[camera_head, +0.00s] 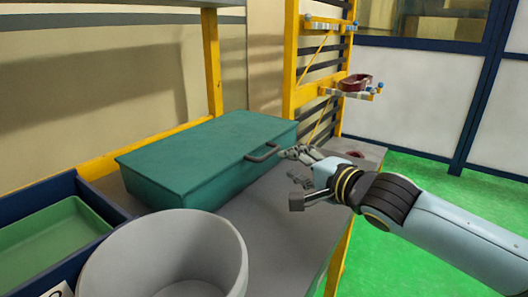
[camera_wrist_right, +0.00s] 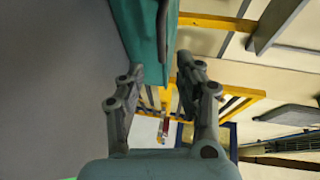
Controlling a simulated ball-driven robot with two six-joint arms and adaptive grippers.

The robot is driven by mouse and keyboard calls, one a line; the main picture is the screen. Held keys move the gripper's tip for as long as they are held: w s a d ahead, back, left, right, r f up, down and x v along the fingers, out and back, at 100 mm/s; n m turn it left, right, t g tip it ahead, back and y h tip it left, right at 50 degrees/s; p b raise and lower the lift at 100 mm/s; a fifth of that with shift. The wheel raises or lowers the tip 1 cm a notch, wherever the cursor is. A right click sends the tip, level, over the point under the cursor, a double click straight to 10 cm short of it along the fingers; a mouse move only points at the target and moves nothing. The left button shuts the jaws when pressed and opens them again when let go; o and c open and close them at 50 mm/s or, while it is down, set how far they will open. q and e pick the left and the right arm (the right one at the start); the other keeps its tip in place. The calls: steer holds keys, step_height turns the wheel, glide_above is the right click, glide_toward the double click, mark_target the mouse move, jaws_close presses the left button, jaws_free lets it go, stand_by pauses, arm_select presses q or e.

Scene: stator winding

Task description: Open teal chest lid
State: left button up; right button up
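The teal chest (camera_head: 200,152) sits on the grey table with its lid shut flat. A dark handle (camera_head: 262,153) sticks out from its lid edge on the right. My right gripper (camera_head: 291,178) is just right of the handle, fingers spread and pointing left to the chest. In the right wrist view, the gripper (camera_wrist_right: 160,70) is open and empty. The chest's teal side (camera_wrist_right: 138,32) and the handle (camera_wrist_right: 162,30) lie ahead, between the fingertip directions. I cannot tell whether a finger touches the handle. My left gripper is out of view.
A grey round bin (camera_head: 165,258) stands in front of the chest. A blue crate with a green tray (camera_head: 50,235) is at the left. A yellow rack (camera_head: 290,70) with a dark red part (camera_head: 354,83) stands behind. The table right of the bin is clear.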

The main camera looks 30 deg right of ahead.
mark_target(270, 152)
steer(key=w, duration=0.3)
steer(key=w+f+b, duration=0.1)
steer(key=w, duration=0.3)
steer(key=w+b, duration=0.1)
steer(key=shift+w+f, duration=0.3)
steer(key=shift+w, duration=0.35)
steer(key=shift+c, duration=1.5)
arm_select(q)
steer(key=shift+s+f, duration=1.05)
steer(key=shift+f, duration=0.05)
arm_select(e)
jaws_close()
